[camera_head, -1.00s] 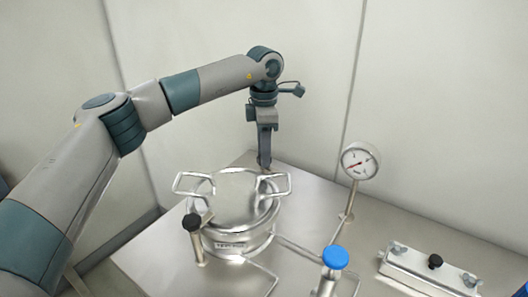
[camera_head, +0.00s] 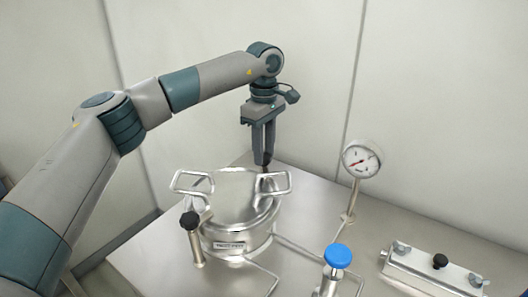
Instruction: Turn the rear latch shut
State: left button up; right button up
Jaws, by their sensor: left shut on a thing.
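A steel vessel (camera_head: 236,241) with a shiny round lid (camera_head: 235,192) and two loop handles stands on the steel bench. A front latch with a black knob (camera_head: 190,220) stands upright at its near left side. My left gripper (camera_head: 264,168) points straight down at the vessel's far right edge, behind the right loop handle. Its fingers are shut on the rear latch, of which only a small dark bit shows between the fingertips; the vessel and handle hide the rest. My right gripper is out of view.
A pressure gauge (camera_head: 362,158) stands on a stem right of the vessel. A blue-knobbed valve (camera_head: 337,256) is at the front, and a steel block with a black knob (camera_head: 433,270) lies at the right. Walls rise behind the steel bench (camera_head: 400,220).

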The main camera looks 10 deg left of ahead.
pick_arm(q)
jog(key=shift+m, duration=0.9)
jog(key=m, duration=0.2)
jog(key=shift+m, duration=0.4)
jog(key=m, duration=0.4)
jog(key=o, duration=1.1)
jog(key=shift+c, duration=0.2)
jog(key=shift+r, duration=0.15)
